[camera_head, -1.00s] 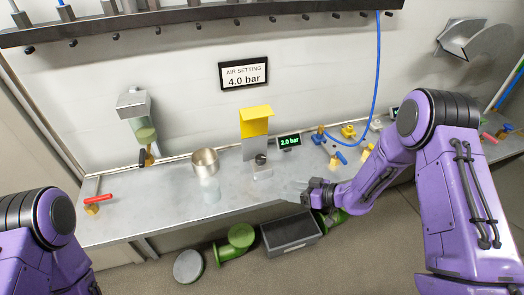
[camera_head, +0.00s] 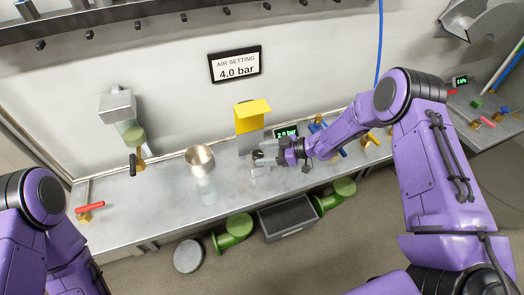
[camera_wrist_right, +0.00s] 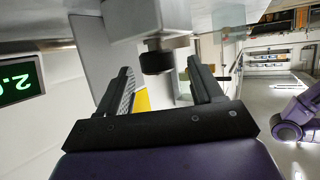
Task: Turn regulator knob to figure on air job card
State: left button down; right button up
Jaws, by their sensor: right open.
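The air job card (camera_head: 236,65) on the back wall reads "AIR SETTING 4.0 bar". The regulator is a grey block with a yellow hood (camera_head: 253,115) on the bench. Its small display (camera_head: 286,132) reads 2.0 bar; part of it shows in the right wrist view (camera_wrist_right: 18,81). The black regulator knob (camera_wrist_right: 157,57) shows between the fingers in the right wrist view, with a gap on either side. My right gripper (camera_head: 268,157) is open around the knob and hides it in the head view; it also shows in the wrist view (camera_wrist_right: 165,85). My left gripper is out of view.
A metal cup (camera_head: 200,160) stands left of the regulator on the bench (camera_head: 150,203). A red-handled valve (camera_head: 90,208) lies at the far left. Blue- and yellow-handled valves (camera_head: 368,140) are to the right. A dark bin (camera_head: 287,216) is below the front edge.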

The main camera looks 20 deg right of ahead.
jog(key=shift+w+a+f, duration=0.5)
jog(key=shift+w+a, duration=0.05)
jog(key=shift+w, duration=0.15)
jog(key=shift+s+r, duration=0.15)
jog(key=shift+s, duration=0.15)
jog(key=shift+s+r, duration=0.1)
jog(key=shift+c, duration=0.9)
jog(key=c, duration=0.9)
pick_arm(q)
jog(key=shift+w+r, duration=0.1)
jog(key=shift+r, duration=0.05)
